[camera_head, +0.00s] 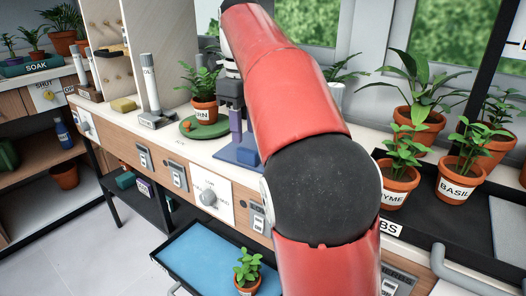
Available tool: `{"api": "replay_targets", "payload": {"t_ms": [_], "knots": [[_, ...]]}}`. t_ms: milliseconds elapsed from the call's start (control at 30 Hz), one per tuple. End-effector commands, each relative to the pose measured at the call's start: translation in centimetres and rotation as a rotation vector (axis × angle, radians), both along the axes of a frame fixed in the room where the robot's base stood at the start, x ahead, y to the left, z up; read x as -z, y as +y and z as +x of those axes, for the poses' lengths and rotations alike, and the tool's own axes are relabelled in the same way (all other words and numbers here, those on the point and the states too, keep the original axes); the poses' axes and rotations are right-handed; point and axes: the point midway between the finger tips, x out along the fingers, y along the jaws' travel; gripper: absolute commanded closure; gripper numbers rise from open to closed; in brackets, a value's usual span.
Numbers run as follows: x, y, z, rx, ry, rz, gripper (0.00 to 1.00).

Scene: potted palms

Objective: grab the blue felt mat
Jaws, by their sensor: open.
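A flat blue mat (225,155), which I take to be the felt mat, lies on the white counter, partly hidden behind my red arm. My gripper (237,138) points down over it, with its fingertips close above or at the mat. I cannot tell whether they touch it. The jaws are open, and the right side of the gripper is partly covered by the arm.
A potted fern (204,105) stands on a green round mat (188,131) just left of my gripper. Potted herbs, including the basil (455,190), stand at right. A light-blue-lined tray (200,255) holding a seedling (247,272) is below the counter.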

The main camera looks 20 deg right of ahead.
Motion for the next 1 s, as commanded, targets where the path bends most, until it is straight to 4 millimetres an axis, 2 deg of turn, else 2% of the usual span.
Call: {"api": "replay_targets", "payload": {"t_ms": [400, 500, 733, 1000], "knots": [[5.7, -0.3, -0.2, -0.004, 0.000, 0.001, 0.58], [6.3, -0.3, -0.2, -0.004, -0.001, 0.001, 0.58], [6.4, -0.3, -0.1, -0.004, -0.004, 0.000, 0.58], [6.4, -0.3, -0.1, -0.004, -0.002, 0.001, 0.94]]}}
